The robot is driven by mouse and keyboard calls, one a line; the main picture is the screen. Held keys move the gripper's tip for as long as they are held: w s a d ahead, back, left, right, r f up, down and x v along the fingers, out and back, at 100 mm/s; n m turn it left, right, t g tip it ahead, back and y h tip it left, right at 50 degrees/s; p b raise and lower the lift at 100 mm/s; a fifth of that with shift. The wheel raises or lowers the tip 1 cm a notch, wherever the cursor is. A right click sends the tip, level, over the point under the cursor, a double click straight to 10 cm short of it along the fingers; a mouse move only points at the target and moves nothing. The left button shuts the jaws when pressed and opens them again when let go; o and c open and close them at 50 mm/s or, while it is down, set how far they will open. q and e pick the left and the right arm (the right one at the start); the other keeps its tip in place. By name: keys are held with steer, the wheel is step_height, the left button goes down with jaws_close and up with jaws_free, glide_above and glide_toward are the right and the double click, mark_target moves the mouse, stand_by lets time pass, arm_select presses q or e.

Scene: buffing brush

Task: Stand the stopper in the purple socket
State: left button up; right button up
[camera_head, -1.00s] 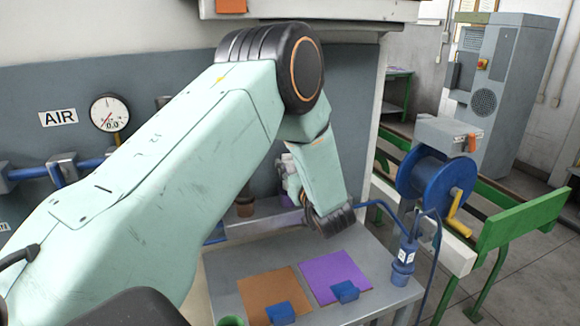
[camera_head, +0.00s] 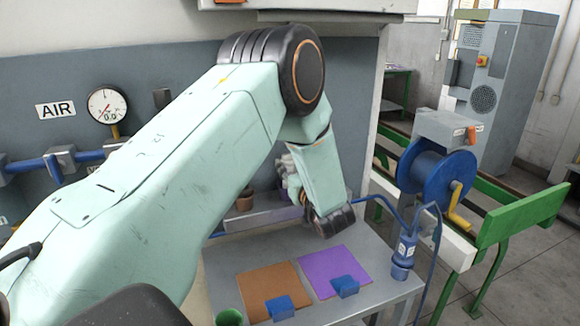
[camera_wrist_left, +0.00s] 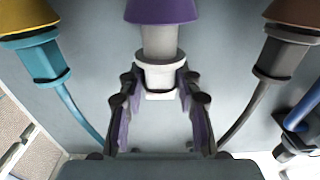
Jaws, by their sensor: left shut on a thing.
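In the left wrist view a white and grey stopper (camera_wrist_left: 160,76) sits between the fingers of my left gripper (camera_wrist_left: 155,90), which is shut on it. Its pale neck meets the purple socket (camera_wrist_left: 161,10) at the top of the picture. How deep it sits there I cannot tell. In the head view my left gripper (camera_head: 288,176) is small and partly hidden behind my own forearm, close to the back panel. The stopper cannot be made out there. My right gripper is not in view.
In the wrist view a yellow socket (camera_wrist_left: 22,18) with a teal plug flanks on the left, a brown socket (camera_wrist_left: 296,12) with a dark plug on the right. Cables hang from both. The grey table (camera_head: 235,262) holds orange and purple mats with blue blocks.

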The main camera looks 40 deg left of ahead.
arm_select(q)
steer(key=shift+f, duration=0.2)
steer(key=shift+f+b, duration=0.55)
steer(key=shift+f, duration=0.05)
steer(key=o, duration=1.3)
steer(key=shift+c, duration=0.2)
steer(key=v, duration=1.2)
